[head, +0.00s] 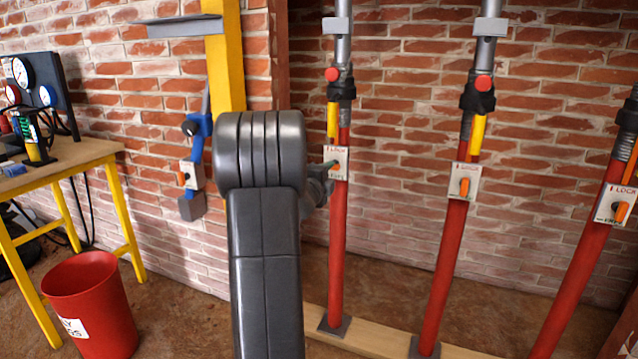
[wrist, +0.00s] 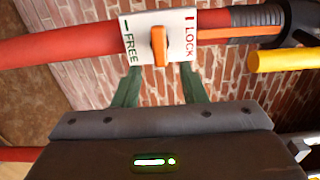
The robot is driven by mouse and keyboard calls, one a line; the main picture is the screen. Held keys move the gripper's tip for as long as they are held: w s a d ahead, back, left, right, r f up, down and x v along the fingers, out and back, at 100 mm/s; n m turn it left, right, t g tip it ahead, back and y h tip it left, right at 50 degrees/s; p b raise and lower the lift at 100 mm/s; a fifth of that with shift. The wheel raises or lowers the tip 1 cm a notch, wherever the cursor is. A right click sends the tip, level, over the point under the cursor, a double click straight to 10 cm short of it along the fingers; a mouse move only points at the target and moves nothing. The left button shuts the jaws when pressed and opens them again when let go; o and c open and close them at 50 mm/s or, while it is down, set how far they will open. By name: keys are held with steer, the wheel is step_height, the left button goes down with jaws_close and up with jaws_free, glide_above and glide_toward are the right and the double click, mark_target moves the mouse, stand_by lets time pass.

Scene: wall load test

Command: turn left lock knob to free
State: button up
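The left red prop (head: 338,240) carries a white lock plate (head: 341,155), partly covered by my gripper (head: 322,182) in the head view. In the wrist view the plate (wrist: 144,22) shows FREE on the left and LOCK on the right. Its orange knob (wrist: 159,45) stands between the words, its long side across the prop. My gripper (wrist: 160,68) is open, with green fingers apart below the knob, one to each side. I see no clear contact with the knob. In the head view my arm hides part of the gripper, and the knob is not clearly visible.
A middle prop (head: 447,270) and a right prop (head: 575,285) stand to the right with similar lock plates. A yellow post (head: 226,60) with a blue device (head: 197,150) is left. A red bin (head: 92,310) stands by a yellow-legged bench (head: 75,165). A brick wall is behind.

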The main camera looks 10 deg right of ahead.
mark_target(334, 168)
steer(key=v, duration=0.7)
steer(key=shift+p, duration=0.35)
steer(key=shift+s, duration=0.1)
steer(key=b+x, duration=0.1)
steer(key=x, duration=1.2)
steer(key=shift+w+d, duration=0.2)
steer(key=shift+w, duration=0.1)
